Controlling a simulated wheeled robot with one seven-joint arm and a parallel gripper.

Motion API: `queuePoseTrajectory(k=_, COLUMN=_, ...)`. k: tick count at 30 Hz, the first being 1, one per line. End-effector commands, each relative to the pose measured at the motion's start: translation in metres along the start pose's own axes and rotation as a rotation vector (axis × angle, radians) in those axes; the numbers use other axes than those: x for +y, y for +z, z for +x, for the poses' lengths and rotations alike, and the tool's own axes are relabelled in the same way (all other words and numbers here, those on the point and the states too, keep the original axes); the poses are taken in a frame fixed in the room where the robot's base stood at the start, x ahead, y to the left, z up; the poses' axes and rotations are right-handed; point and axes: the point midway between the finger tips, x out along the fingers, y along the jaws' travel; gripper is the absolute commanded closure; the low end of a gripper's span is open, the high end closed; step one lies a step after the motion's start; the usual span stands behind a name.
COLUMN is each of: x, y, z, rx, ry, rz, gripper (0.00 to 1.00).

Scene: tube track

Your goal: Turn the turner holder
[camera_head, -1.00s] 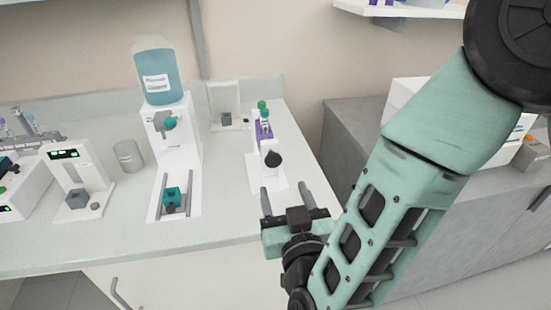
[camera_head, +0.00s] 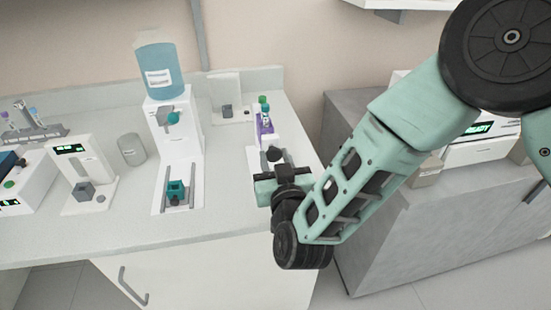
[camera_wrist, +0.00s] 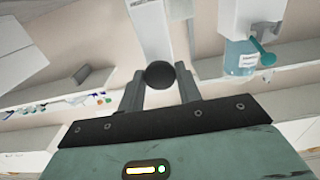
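The turner holder (camera_head: 265,130) is a small white and purple device near the right end of the counter, with a green-capped tube (camera_head: 263,101) standing in it. Its round black knob (camera_head: 274,154) faces my gripper (camera_head: 271,162). In the wrist view the knob (camera_wrist: 160,74) sits between the two fingertips of my gripper (camera_wrist: 160,88). The fingers are apart, one on each side of the knob, and I cannot tell whether either touches it. My gripper hides the lower part of the holder in the head view.
A water dispenser (camera_head: 177,145) with a blue bottle (camera_head: 160,72) stands left of the holder. A grey canister (camera_head: 131,150) and a device with a green display (camera_head: 84,172) are further left. A grey cabinet (camera_head: 400,215) is on the right. Open counter (camera_head: 110,222) lies in front.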

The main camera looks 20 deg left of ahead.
Motion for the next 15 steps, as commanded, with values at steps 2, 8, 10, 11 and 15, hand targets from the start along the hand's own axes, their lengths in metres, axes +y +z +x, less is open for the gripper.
queuePoseTrajectory(k=2, x=0.0, y=-0.0001, z=-0.0001, rx=0.0, ry=0.0, rz=0.0, gripper=0.89)
queuePoseTrajectory(k=8, x=0.0, y=0.0, z=-0.0002, rx=0.0, ry=0.0, rz=0.002, gripper=0.89)
queuePoseTrajectory(k=10, x=0.0, y=0.0003, z=-0.0002, rx=0.0, ry=0.0, rz=0.007, gripper=0.89)
queuePoseTrajectory(k=11, x=0.0001, y=0.0004, z=-0.0002, rx=0.0, ry=0.001, rz=0.01, gripper=0.89)
queuePoseTrajectory(k=15, x=0.0003, y=0.0012, z=-0.0001, rx=0.001, ry=0.001, rz=0.037, gripper=0.89)
